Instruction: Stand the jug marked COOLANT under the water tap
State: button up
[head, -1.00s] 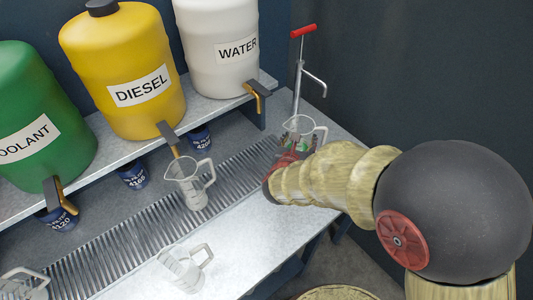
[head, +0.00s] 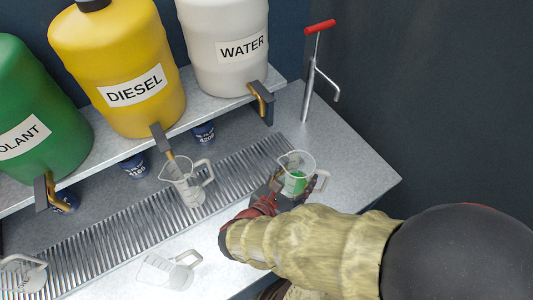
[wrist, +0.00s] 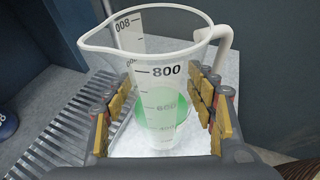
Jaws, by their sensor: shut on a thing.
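My gripper (head: 290,192) is shut on a clear measuring jug (head: 297,160) with something green low in it or on it. In the wrist view the fingers close on both sides of the jug (wrist: 150,50), which is upright with its handle to the right. No COOLANT marking is readable on it, and I cannot tell if it touches the bench. The water tap (head: 263,101) hangs from the shelf under the white WATER tank (head: 230,70). The held jug is in front of this tap and to its right, not beneath it.
Another clear jug (head: 188,188) stands under the DIESEL tank's tap (head: 161,140). More jugs are at the front (head: 168,270) and far left (head: 24,275). A slotted drain (head: 130,222) runs along the bench. A red-handled pump (head: 309,90) stands at the back right. The right bench end (head: 360,170) is clear.

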jog(key=w+a+f+b, duration=0.1)
jog(key=w+a+b, duration=0.1)
jog(key=w+a, duration=0.3)
jog(key=w+a+f+b, duration=0.2)
jog(key=w+a, duration=0.3)
jog(key=w, duration=0.4)
jog(key=shift+a+f+b, duration=0.25)
jog(key=shift+a+b, duration=0.15)
jog(key=shift+w, duration=0.1)
jog(key=o, duration=1.6)
jog(key=shift+f, duration=0.15)
jog(key=shift+c, duration=0.2)
